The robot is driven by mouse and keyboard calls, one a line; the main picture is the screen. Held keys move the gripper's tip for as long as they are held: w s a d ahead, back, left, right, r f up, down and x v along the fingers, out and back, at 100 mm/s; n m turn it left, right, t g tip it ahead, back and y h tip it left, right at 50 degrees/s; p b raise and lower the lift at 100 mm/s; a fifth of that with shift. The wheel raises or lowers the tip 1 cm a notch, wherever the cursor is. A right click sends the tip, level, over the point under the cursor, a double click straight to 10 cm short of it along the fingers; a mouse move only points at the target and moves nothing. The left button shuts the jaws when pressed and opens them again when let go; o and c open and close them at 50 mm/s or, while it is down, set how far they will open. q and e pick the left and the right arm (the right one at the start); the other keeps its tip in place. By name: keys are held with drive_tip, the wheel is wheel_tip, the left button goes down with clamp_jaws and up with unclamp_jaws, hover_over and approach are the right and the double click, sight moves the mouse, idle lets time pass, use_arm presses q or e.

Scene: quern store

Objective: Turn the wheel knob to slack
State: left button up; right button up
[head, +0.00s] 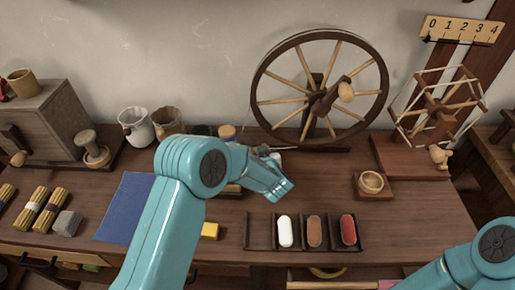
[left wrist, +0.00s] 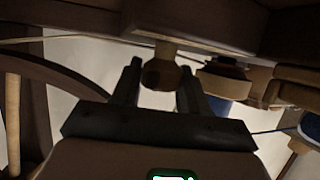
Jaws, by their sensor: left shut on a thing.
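The spinning wheel (head: 256,78) stands upright against the wall at the back centre, with a wooden hand knob (head: 346,92) near its hub. My left gripper (head: 264,152) reaches to the left foot of the wheel; my arm hides most of its jaws there. In the left wrist view the two dark fingers (left wrist: 160,88) are closed around a small round wooden knob (left wrist: 160,72), which sits on a short stem under a dark wooden beam (left wrist: 190,22). Which way the knob is turned cannot be told. My right arm shows at the lower right; its gripper is out of view.
A divided tray (head: 262,247) with white, brown and red pieces lies at the front. A small bowl (head: 371,182) sits to its right. A skein winder (head: 440,108) stands at the right, below a numbered board (head: 462,29). A blue cloth (head: 124,208) lies left of my arm.

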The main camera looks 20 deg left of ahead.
use_arm(q)
drive_tip(key=shift+r+n+g+y, duration=0.1)
drive_tip(key=shift+n+g+y, duration=0.2)
drive_tip(key=shift+n+y, duration=0.3)
drive_tip(key=o, duration=1)
drive_tip(key=shift+p, duration=0.3)
drive_tip(key=p+v, duration=0.1)
drive_tip(key=v, duration=1.5)
drive_tip(key=shift+d+r, duration=0.15)
drive_tip(key=shift+d, duration=0.1)
